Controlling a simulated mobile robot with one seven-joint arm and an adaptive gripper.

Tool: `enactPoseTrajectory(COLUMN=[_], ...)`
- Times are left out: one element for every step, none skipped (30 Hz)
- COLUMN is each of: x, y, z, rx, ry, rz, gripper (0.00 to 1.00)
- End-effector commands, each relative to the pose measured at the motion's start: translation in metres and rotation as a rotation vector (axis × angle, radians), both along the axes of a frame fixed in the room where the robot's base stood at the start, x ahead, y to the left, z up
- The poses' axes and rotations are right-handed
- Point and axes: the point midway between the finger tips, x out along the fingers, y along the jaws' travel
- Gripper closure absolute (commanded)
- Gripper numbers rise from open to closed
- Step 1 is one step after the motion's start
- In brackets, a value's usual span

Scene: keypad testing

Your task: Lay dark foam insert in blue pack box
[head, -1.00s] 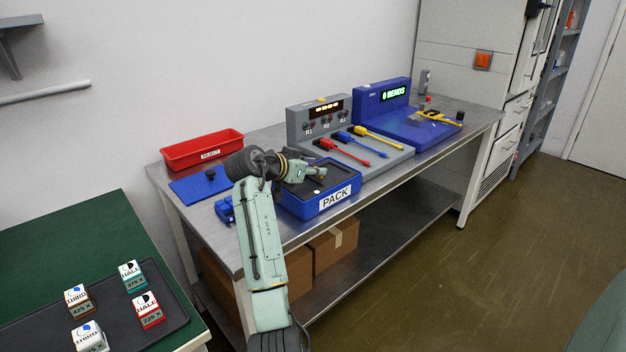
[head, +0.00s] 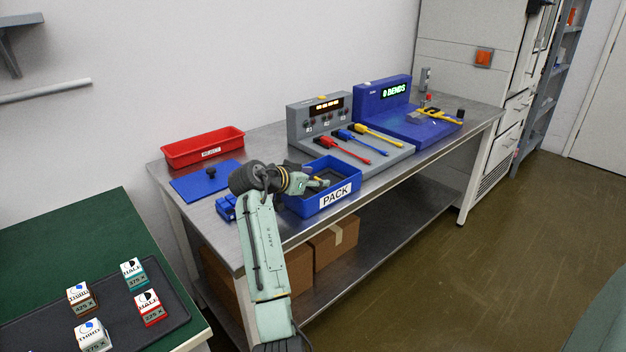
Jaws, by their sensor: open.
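The blue pack box (head: 311,206), with a white PACK label, stands near the front edge of the metal bench. My gripper (head: 322,184) is open and reaches in from the left, over the inside of the box. The dark foam insert (head: 318,188) shows as a small dark patch inside the box, below the rim and close to my fingers. My gripper and the box wall hide most of it. I cannot tell whether it lies flat or whether the fingers touch it.
A blue panel with a black knob (head: 208,182) and a red tray (head: 190,150) lie left of the box. Small blue parts (head: 226,207) sit beside my arm. A grey test unit with colored probes (head: 388,157) stands close behind the box.

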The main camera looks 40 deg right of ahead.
Motion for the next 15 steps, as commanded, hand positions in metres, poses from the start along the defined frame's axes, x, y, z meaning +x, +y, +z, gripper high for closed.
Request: enactPoseTrajectory(x=[0.0, 0.0, 0.0, 0.0, 0.0, 0.0, 0.0, 0.0, 0.0, 0.0, -0.001, -0.002, -0.003, -0.005, -0.006], y=[0.0, 0.0, 0.0, 0.0, 0.0, 0.0, 0.0, 0.0, 0.003, 0.006, 0.009, 0.015, 0.02, 0.026, 0.033], z=[0.0, 0.0, 0.0, 0.0, 0.0, 0.001, 0.003, 0.005, 0.004, 0.005, 0.006, 0.008, 0.01, 0.012, 0.016], rx=[0.0, 0.0, 0.0, 0.0, 0.0, 0.0, -0.001, -0.001, -0.002, -0.002, -0.002, -0.001, -0.001, -0.001, -0.002], ry=[0.0, 0.0, 0.0, 0.0, 0.0, 0.0, 0.0, 0.0, -0.001, -0.003, -0.003, -0.004, -0.004, -0.004, -0.005], rz=[0.0, 0.0, 0.0, 0.0, 0.0, 0.0, 0.0, 0.0, 0.002, 0.002, 0.002, 0.003, 0.004, 0.004, 0.004], gripper=[0.54, 0.54, 0.54, 0.54, 0.54, 0.54, 0.54, 0.54, 0.54, 0.54, 0.54, 0.54, 0.54, 0.54, 0.54])
